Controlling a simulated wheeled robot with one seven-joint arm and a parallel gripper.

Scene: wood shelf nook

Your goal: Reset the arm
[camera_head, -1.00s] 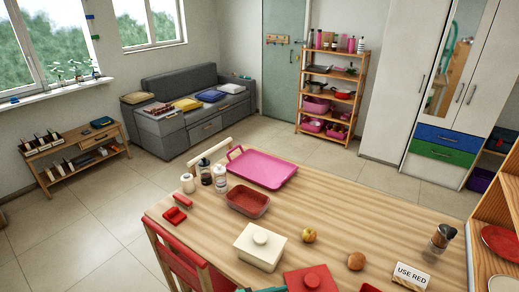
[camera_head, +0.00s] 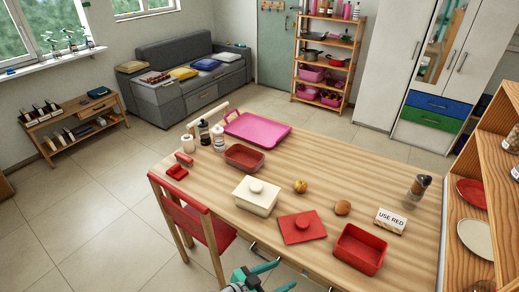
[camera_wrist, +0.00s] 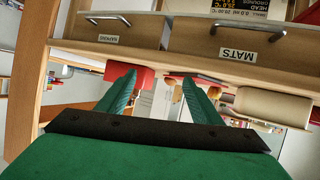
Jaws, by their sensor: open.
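My gripper (camera_head: 270,275) shows at the bottom edge of the head view, low in front of the table's near edge. Its teal fingers are apart with nothing between them. In the wrist view my gripper (camera_wrist: 155,90) is also open and empty, pointing toward drawer fronts labelled "MATS" (camera_wrist: 237,55) and "NAPKINS" (camera_wrist: 115,36). The rest of my arm is mostly out of the head view.
The wooden table (camera_head: 290,165) holds a pink tray (camera_head: 257,130), a cream lidded box (camera_head: 255,196), a red lid (camera_head: 302,227), a red container (camera_head: 360,249) and a "USE RED" sign (camera_head: 391,220). A red chair (camera_head: 195,220) stands left of my gripper. A wooden shelf (camera_head: 490,150) borders the right. The floor at left is clear.

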